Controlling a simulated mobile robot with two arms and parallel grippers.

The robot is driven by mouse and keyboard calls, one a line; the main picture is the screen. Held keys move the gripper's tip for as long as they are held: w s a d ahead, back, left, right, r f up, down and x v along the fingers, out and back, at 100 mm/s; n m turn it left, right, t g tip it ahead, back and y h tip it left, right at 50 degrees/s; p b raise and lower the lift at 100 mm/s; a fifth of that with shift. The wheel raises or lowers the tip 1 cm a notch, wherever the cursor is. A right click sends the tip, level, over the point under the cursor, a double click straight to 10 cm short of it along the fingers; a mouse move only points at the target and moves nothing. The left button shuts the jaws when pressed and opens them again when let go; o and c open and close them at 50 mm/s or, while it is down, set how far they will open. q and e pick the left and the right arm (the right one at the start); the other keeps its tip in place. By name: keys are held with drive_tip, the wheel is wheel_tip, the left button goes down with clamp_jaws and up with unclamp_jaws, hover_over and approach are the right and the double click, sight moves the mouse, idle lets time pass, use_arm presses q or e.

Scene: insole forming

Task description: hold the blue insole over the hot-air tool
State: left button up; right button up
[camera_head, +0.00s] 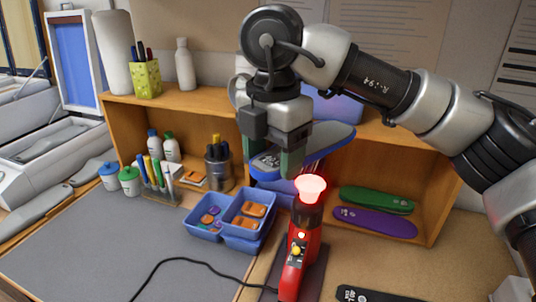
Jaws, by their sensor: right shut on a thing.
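The blue insole (329,141), with a dark top and a blue rim, is held roughly level in the upper middle of the head view. My right gripper (279,163) points down and is shut on the insole's left part. The fingers hide some of it. The red hot-air tool (299,247) stands upright below, its nozzle (310,188) glowing red. The insole is above the nozzle, with a small gap between them in the picture. My left gripper is not in view.
A wooden shelf (440,197) stands behind, with a green insole (376,199) and a purple insole (375,221) in it. Blue bins (205,233) are left of the tool. A black cable (180,260) crosses the grey mat (80,255), which is mostly clear. A dark insole (375,295) lies front right.

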drive_tip(key=w+p, duration=0.1)
drive_tip(key=w, duration=0.1)
drive_tip(key=w+d, duration=0.1)
drive_tip(key=w+d+p, duration=0.1)
drive_tip(key=w, duration=0.1)
drive_tip(key=shift+w+d+f+p, duration=0.15)
drive_tip(key=shift+w+p, duration=0.15)
use_arm(q)
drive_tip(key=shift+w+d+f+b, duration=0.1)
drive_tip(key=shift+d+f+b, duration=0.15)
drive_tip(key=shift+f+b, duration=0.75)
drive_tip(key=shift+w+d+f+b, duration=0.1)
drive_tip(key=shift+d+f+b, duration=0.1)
drive_tip(key=shift+b, duration=1.5)
use_arm(e)
wheel_tip(320, 180, down, 6)
drive_tip(key=shift+w+f, duration=0.15)
drive_tip(key=shift+f, duration=0.05)
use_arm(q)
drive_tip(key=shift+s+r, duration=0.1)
